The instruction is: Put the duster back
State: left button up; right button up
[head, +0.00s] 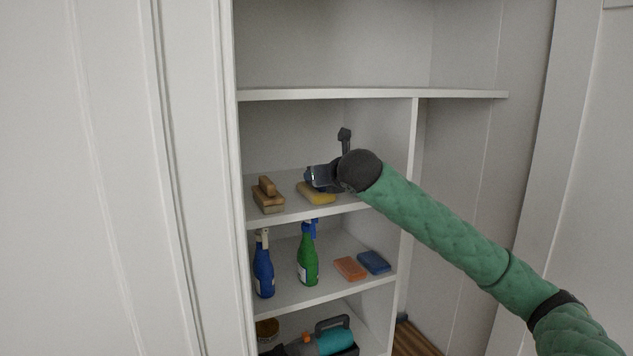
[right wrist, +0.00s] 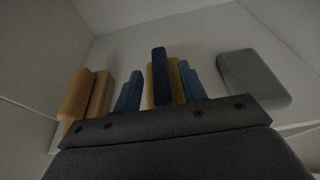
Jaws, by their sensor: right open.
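A yellow block-shaped duster (head: 318,196) with a blue handle sits on the middle shelf of the cupboard, partly covered by my right gripper (head: 318,177). In the right wrist view, the duster's blue handle (right wrist: 160,72) stands upright with yellow behind it, between the blue fingers of my right gripper (right wrist: 160,88). The fingers are open, with one on each side of the handle and gaps visible. Whether either finger touches it cannot be told. My left gripper is not in view.
A wooden brush (head: 268,198) lies left of the duster. A grey block (right wrist: 252,78) shows at the right in the wrist view. Below are blue (head: 263,272) and green (head: 308,260) spray bottles and two sponges. A divider (head: 411,140) bounds the shelf on the right.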

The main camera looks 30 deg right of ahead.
aim_at(326, 194)
jog(key=b+v, duration=0.1)
jog(key=v, duration=0.2)
jog(key=shift+s+f+b, duration=0.1)
jog(key=shift+s+b, duration=0.25)
jog(key=shift+b, duration=0.05)
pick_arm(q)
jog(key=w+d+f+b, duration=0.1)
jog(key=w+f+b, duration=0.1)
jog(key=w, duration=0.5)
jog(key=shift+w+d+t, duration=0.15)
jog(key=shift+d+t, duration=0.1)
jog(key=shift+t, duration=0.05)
pick_arm(e)
jog(key=v, duration=0.6)
jog(key=shift+w, duration=0.1)
